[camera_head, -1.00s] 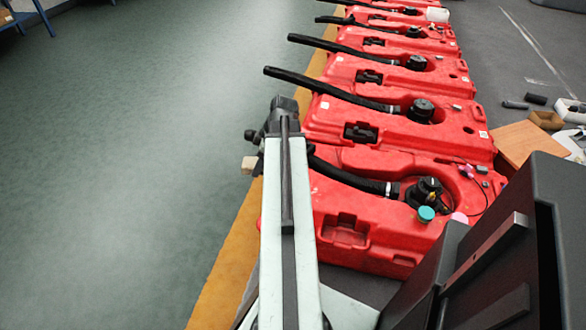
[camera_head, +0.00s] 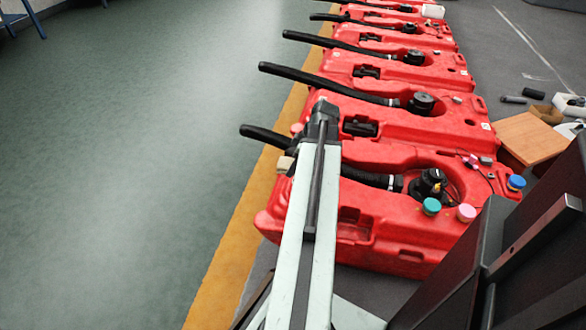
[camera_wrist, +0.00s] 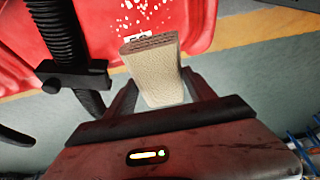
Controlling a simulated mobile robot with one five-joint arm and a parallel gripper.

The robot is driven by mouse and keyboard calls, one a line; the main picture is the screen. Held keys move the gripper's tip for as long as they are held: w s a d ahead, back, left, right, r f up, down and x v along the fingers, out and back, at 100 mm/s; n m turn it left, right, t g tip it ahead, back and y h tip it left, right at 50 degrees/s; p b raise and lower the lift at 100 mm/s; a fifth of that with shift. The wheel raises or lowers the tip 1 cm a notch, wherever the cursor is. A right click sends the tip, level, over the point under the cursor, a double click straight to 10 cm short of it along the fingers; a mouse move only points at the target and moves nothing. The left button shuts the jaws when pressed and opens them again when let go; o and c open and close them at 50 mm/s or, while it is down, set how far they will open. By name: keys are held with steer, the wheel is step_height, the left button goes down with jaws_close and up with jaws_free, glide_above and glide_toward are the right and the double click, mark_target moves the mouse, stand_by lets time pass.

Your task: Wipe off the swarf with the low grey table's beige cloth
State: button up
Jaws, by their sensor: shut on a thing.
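My gripper (camera_wrist: 162,88) is shut on the beige cloth (camera_wrist: 155,72), a folded, block-like pad, in the wrist view. The cloth also shows as a small pale patch (camera_head: 285,164) beside the end of my arm in the head view. The swarf (camera_wrist: 140,12) is a scatter of pale flecks on the red tank (camera_wrist: 205,22), just beyond the cloth's far end. The cloth looks apart from most flecks; I cannot tell whether it touches the tank. My arm hides part of the nearest red tank (camera_head: 390,225) in the head view. The low grey table is not identifiable.
A black hose (camera_wrist: 58,32) runs close left of the cloth in the wrist view. Several red tanks stand in a row, with hoses jutting left. Teal (camera_head: 431,206), pink (camera_head: 466,212) and blue (camera_head: 516,182) caps sit on the nearest tank. Open green floor (camera_head: 120,190) lies left.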

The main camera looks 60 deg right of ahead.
steer(key=b, duration=0.6)
glide_above(291, 184)
steer(key=shift+s+d+f, duration=0.1)
steer(key=shift+s+f, duration=0.05)
steer(key=shift+f, duration=0.8)
steer(key=shift+s+d+f, duration=0.1)
steer(key=shift+s+f, duration=0.05)
steer(key=shift+f, duration=0.85)
steer(key=shift+s+d+f, duration=0.1)
steer(key=shift+s+f, duration=0.05)
steer(key=shift+f, duration=0.8)
steer(key=shift+f+b, duration=0.95)
steer(key=shift+f, duration=0.1)
steer(key=shift+s, duration=0.1)
